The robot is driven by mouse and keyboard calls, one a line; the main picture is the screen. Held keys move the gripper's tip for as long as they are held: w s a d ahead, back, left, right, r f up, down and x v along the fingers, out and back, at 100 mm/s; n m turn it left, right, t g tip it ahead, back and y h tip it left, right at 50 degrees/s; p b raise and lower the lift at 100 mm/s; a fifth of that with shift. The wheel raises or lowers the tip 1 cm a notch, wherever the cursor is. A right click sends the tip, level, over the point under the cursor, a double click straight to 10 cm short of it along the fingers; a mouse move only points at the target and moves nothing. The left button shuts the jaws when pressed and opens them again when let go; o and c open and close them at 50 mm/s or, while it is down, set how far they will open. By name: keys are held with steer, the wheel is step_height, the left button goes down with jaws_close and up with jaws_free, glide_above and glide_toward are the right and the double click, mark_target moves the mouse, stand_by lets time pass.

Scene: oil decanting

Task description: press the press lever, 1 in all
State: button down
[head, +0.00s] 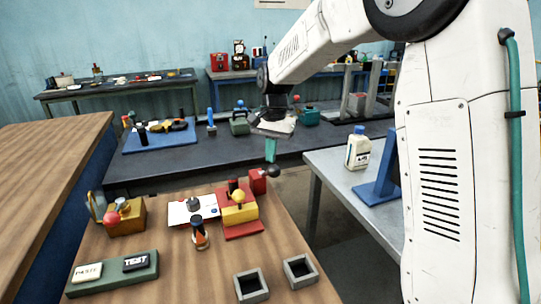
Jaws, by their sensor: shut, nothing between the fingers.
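My gripper (271,150) hangs fingers down in the middle of the view, its teal fingers together and empty. Just below the fingertips is a dark round knob (273,171) on a short arm from a small red block (257,182), which looks like the press lever. I cannot tell whether the fingertips touch the knob. Beside it, on the wooden bench, stands a red and yellow press-like device (239,214) with a yellow ball on top. Which of these parts is the lever's full length is hard to tell.
On the wooden bench (150,233) are a yellow box with a lever (124,217), a white card (187,210), a small dark bottle (200,236), a green label tray (113,274) and two grey square holders (251,285). A white oil jug (358,150) stands on the grey table right.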

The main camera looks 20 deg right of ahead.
mark_target(276, 169)
steer(key=shift+s+f, duration=1.85)
steer(key=shift+s, duration=0.15)
stand_by(2.5)
stand_by(0.5)
steer(key=w+r, duration=0.6)
steer(key=w, duration=0.1)
steer(key=shift+r, duration=0.2)
stand_by(0.9)
steer(key=shift+w+r, duration=1.65)
steer(key=shift+w, duration=0.2)
